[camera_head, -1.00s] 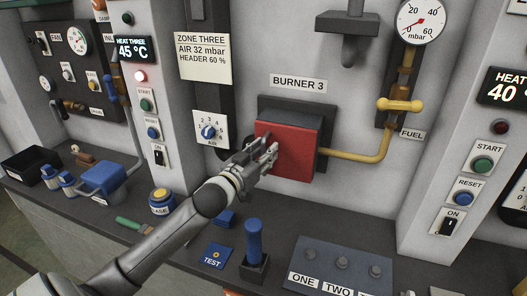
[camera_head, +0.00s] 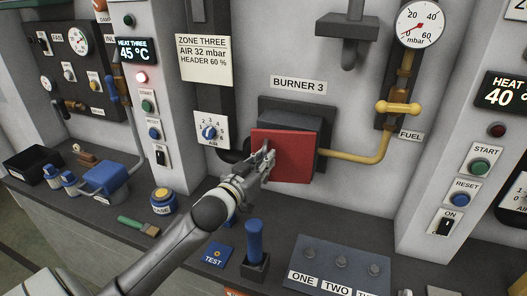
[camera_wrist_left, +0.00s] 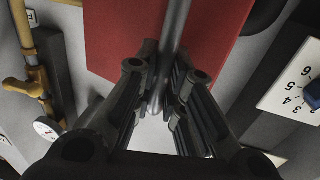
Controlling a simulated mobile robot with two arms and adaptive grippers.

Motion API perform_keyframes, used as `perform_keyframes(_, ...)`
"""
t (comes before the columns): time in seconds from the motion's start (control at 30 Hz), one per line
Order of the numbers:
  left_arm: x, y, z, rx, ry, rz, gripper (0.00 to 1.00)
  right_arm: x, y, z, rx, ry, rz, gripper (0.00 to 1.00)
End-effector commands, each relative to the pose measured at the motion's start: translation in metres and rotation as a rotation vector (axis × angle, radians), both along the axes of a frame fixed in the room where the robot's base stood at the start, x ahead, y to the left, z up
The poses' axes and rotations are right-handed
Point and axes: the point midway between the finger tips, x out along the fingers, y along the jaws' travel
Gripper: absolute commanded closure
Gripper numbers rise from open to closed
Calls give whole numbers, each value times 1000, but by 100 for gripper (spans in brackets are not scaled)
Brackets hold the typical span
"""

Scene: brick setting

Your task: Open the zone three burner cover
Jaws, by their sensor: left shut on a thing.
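The red burner cover (camera_head: 285,155) is on the dark Burner 3 housing (camera_head: 290,122) on the grey wall. It stands tilted out from the housing, whose dark top and right side show behind it. My left gripper (camera_head: 266,160) is at the cover's left part. In the left wrist view my left gripper (camera_wrist_left: 162,108) is shut around a grey metal bar (camera_wrist_left: 174,30), which runs in front of the red cover (camera_wrist_left: 215,40). My right gripper is not in view.
A yellow fuel pipe (camera_head: 362,156) with a valve handle joins the housing's right side. The AIR dial (camera_head: 210,132) is to its left. On the ledge below stand a blue-handled lever (camera_head: 254,240), a TEST pad (camera_head: 213,256) and a numbered panel (camera_head: 338,268).

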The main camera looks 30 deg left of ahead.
Motion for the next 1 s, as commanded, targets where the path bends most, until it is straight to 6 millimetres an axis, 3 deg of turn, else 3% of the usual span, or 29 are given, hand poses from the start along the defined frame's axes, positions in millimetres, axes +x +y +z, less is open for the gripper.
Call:
perform_keyframes(0.33, -2, -2, 1, 4, -2, 1, 100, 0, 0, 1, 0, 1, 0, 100)
perform_keyframes(0.37, -2, -2, 1, 4, -2, 1, 85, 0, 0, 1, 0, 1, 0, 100)
perform_keyframes(0.5, -2, -1, 1, 4, -2, 1, 67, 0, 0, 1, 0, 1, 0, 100)
perform_keyframes(0.83, -3, -1, 1, 3, -2, 2, 66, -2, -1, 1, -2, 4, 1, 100)
perform_keyframes(1.0, -15, -2, -1, 2, 0, 1, 66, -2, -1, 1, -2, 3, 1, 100)
